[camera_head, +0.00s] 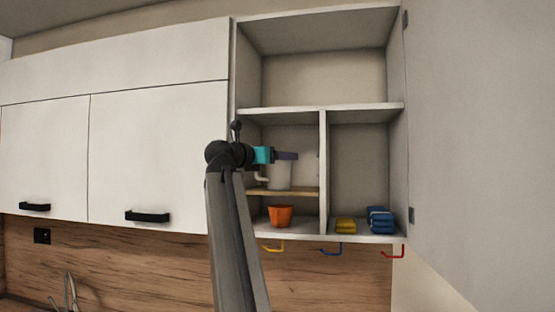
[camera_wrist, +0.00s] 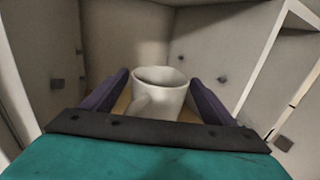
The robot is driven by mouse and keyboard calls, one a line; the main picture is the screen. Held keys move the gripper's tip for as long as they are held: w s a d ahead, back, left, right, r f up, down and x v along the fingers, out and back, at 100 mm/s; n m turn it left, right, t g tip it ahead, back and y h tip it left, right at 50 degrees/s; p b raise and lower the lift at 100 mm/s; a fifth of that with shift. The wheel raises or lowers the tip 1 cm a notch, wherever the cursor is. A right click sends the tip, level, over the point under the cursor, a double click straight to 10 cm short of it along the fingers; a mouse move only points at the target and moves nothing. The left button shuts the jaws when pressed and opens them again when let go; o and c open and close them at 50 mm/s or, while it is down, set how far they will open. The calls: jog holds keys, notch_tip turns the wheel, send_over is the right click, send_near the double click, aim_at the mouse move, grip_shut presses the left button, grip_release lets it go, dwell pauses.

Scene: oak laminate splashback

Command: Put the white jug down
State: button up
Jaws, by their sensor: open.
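The white jug (camera_head: 281,173) stands upright on the small wooden shelf (camera_head: 301,191) in the left middle compartment of the open cabinet. In the wrist view the white jug (camera_wrist: 160,92) sits between the two purple fingers, with its handle toward the camera. My gripper (camera_head: 287,156) reaches into the compartment at the jug's upper part. In the wrist view my gripper (camera_wrist: 163,90) is open, with its fingers on either side of the jug and gaps visible beside it. Part of the jug is hidden behind the gripper in the head view.
An orange cup (camera_head: 280,216) stands below the wooden shelf. An upright divider (camera_head: 323,170) separates the compartments. The upper compartment is empty. Coloured hooks (camera_head: 331,249) hang underneath. An open door (camera_head: 480,120) is at right.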

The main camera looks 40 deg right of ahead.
jog(key=shift+s+a+b, duration=0.1)
jog(key=shift+a+b, duration=0.3)
jog(key=shift+a, duration=0.15)
jog(key=s+a+b, duration=0.1)
jog(key=a+b, duration=0.3)
jog(key=a, duration=0.6)
jog(key=shift+s+a+b, duration=0.4)
